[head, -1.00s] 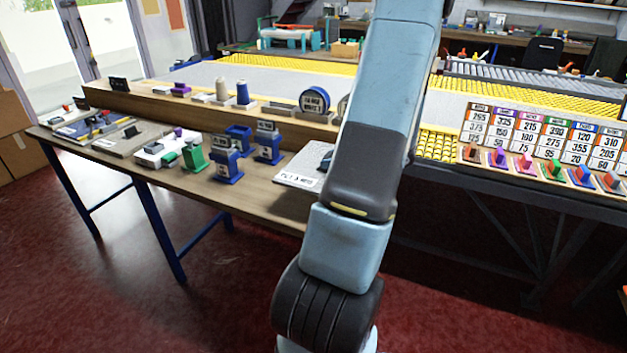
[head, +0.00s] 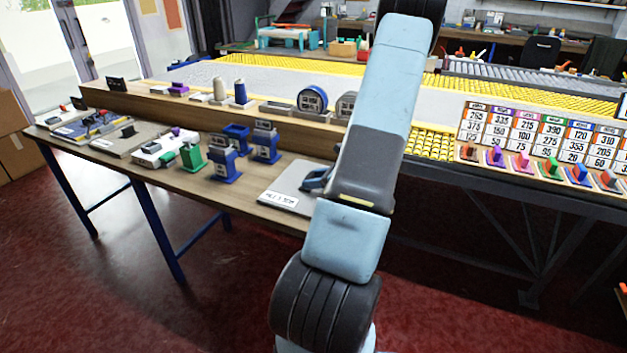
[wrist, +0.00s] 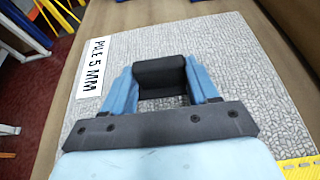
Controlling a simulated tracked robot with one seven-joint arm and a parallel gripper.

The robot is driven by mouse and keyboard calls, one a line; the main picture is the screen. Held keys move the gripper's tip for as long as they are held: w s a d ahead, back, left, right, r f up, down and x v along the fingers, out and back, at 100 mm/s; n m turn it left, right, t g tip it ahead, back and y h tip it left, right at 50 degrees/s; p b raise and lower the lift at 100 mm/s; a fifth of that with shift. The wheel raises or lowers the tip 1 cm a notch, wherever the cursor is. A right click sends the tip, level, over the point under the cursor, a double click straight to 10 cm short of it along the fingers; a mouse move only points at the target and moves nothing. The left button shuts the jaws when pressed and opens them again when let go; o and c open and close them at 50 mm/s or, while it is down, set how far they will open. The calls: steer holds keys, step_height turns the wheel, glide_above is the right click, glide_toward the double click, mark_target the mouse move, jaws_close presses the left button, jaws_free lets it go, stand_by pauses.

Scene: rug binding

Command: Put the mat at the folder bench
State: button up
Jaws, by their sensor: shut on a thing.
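The mat (wrist: 245,70) is a grey textured slab with a black block handle (wrist: 160,72) and a white "PILE 5 MM" label (wrist: 90,68). In the head view the mat (head: 284,180) is at the front edge of the wooden bench (head: 235,198), partly hidden by my arm. My gripper (wrist: 160,80) is shut on the black handle, one blue finger on each side. My blue fingers (head: 316,179) also show above the mat in the head view. I cannot tell whether the mat touches the bench top. No sign marks which bench is the folder bench.
Blue stands (head: 222,160) and a green one (head: 192,156) stand left of the mat. Another grey slab (head: 122,140) lies further left. Thread spools (head: 240,93) and a blue reel (head: 312,99) are on the raised shelf behind. A number board (head: 540,135) is at right.

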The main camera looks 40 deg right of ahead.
steer(key=o, duration=1.3)
steer(key=v, duration=1.2)
steer(key=shift+d, duration=0.1)
steer(key=w+a+r+n+g+y, duration=0.1)
steer(key=w+a+r+n+g, duration=0.15)
steer(key=a+r+n, duration=0.4)
steer(key=w+a+r+n+g, duration=0.1)
steer(key=a+r+n+g, duration=0.25)
steer(key=a, duration=0.65)
steer(key=w+a+r+n+g+y, duration=0.1)
steer(key=a+r+n+g, duration=0.1)
steer(key=a+r+n, duration=0.5)
steer(key=s+a+r+n+h, duration=0.3)
steer(key=s+a+r+n, duration=0.2)
steer(key=s+a+n, duration=0.1)
steer(key=s+a+r+n+t+h, duration=0.1)
steer(key=s+a+r+n+h, duration=0.3)
steer(key=s+a+r+n, duration=0.2)
steer(key=a+n, duration=0.2)
steer(key=a, duration=0.2)
steer(key=shift+a+n, duration=0.3)
steer(key=shift+a, duration=0.05)
